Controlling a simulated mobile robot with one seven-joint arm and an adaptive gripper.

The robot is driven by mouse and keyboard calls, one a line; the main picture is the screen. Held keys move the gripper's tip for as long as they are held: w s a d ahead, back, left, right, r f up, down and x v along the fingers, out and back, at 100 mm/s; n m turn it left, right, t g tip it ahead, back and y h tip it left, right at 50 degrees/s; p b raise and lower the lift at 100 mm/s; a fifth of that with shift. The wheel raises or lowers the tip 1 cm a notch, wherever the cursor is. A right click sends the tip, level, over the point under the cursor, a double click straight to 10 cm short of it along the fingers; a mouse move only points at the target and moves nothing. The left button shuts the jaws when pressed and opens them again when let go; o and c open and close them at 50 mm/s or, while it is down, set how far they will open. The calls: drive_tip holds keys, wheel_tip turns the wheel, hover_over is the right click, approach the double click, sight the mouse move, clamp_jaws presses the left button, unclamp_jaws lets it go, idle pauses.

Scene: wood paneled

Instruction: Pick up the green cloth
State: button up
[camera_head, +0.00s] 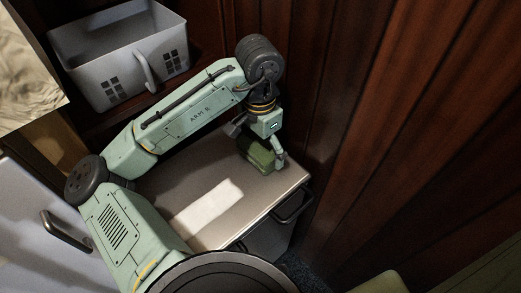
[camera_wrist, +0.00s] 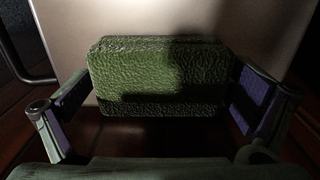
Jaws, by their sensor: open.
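The green cloth (camera_wrist: 160,72) looks like a thick, textured dark green block in the wrist view. It also shows in the head view (camera_head: 258,153), on the pale cabinet top near its far right corner. My gripper (camera_wrist: 158,112) is open, with one finger on each side of the cloth. The right finger's pad is very close to the cloth's right side, and whether it touches cannot be told. A shadow falls across part of the cloth. In the head view my gripper (camera_head: 263,149) partly hides it.
The cabinet top (camera_head: 165,185) is otherwise bare, with a bright patch of light on it. A dark handle (camera_head: 293,206) is on its right front side. A grey basket (camera_head: 120,55) stands on a shelf at upper left. Dark wood panels (camera_head: 350,90) rise close behind and right.

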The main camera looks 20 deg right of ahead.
sight(259, 144)
drive_tip(key=shift+r, duration=0.1)
drive_tip(key=c, duration=0.9)
drive_tip(key=shift+o, duration=0.2)
drive_tip(key=shift+r, duration=0.1)
drive_tip(key=shift+r, duration=0.6)
wheel_tip(259, 144, up, 2)
drive_tip(key=shift+r, duration=0.2)
drive_tip(key=s+d+r, duration=0.1)
drive_tip(key=s, duration=1.5)
drive_tip(key=shift+d, duration=0.15)
